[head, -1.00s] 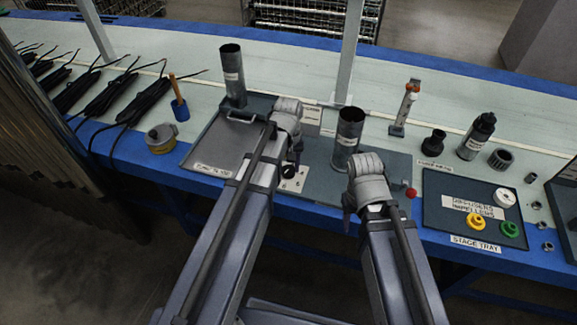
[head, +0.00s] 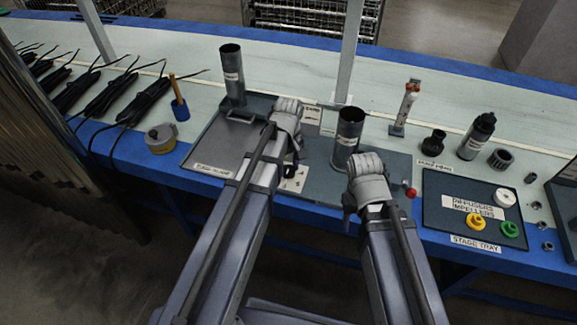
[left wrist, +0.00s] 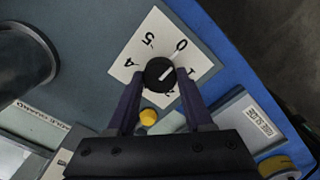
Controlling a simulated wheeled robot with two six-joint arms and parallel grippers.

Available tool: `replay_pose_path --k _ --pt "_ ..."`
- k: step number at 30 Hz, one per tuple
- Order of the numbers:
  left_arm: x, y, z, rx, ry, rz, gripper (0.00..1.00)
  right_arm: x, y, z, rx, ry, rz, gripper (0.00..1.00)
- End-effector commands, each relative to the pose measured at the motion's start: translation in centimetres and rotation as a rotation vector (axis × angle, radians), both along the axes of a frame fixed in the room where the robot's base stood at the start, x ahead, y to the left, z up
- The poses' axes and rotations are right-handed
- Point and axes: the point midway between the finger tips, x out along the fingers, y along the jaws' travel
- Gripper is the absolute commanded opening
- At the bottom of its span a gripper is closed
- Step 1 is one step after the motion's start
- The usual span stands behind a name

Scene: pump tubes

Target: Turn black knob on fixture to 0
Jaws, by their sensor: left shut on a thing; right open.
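The black knob (left wrist: 159,74) sits on a white dial plate (left wrist: 135,60) on the grey fixture. In the head view the left gripper (head: 292,168) hides the knob and part of the plate (head: 296,182). My right gripper (head: 349,212) is open at the fixture's front; its fingers are mostly hidden.
A grey metal tube (head: 347,140) stands on the fixture close to both arms. A yellow button (left wrist: 148,116) is beside the plate. A red ball-tipped lever (head: 411,192) is right of my right gripper. A stage tray (head: 440,215) lies further right, a grey tray (head: 212,150) left.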

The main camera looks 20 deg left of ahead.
Motion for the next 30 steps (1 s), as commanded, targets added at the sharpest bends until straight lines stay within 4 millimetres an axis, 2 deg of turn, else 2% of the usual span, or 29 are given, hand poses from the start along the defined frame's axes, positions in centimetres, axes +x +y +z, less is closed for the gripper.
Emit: replay_pose_path --k 4,5,12,23,30 --pt "0.0 0.0 0.0 0.000 0.000 0.002 0.00 0.0 0.0 0.0 0.000 0.000 0.000 0.50" --pt "0.0 0.0 0.0 0.000 0.000 0.002 0.52 0.0 0.0 0.0 0.000 0.000 0.000 0.50" --pt "0.0 0.0 0.0 0.000 0.000 0.001 0.79 0.0 0.0 0.0 0.000 0.000 0.000 0.50" --pt "0.0 0.0 0.2 0.000 0.000 0.000 0.81 0.0 0.0 0.2 0.000 0.000 0.000 0.50" --pt "0.0 0.0 2.0 0.000 0.000 0.000 0.81 0.0 0.0 2.0 0.000 0.000 0.000 0.50"
